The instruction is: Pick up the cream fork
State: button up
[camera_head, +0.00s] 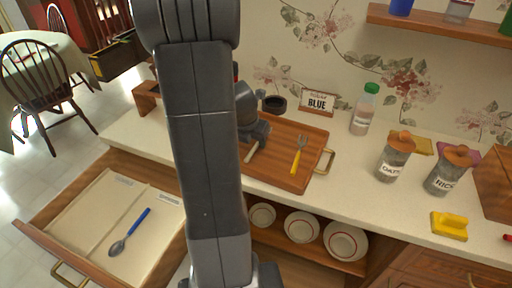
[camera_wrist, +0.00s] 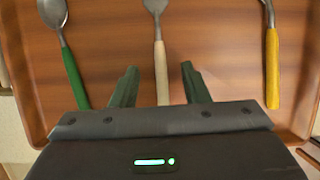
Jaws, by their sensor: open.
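The cream fork (camera_wrist: 161,75) lies on a wooden tray (camera_wrist: 215,45) in the wrist view, its cream handle pointing toward my gripper and its metal head cut by the top edge. My gripper (camera_wrist: 159,67) is open and empty, with one dark finger on each side of the cream handle. I cannot tell its height above the handle. In the head view my arm hides part of the tray (camera_head: 284,178), and my gripper is over the tray's left part. A short piece of the cream handle (camera_head: 251,152) shows beside it.
A green-handled spoon (camera_wrist: 74,76) lies left of the cream fork and a yellow-handled utensil (camera_wrist: 272,70) lies right. An open drawer (camera_head: 70,215) holds a blue-handled spoon (camera_head: 130,232). Jars and a bottle (camera_head: 363,112) stand on the counter to the right.

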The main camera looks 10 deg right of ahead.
jog(key=shift+x, duration=0.9)
jog(key=shift+f, duration=0.15)
grip_shut()
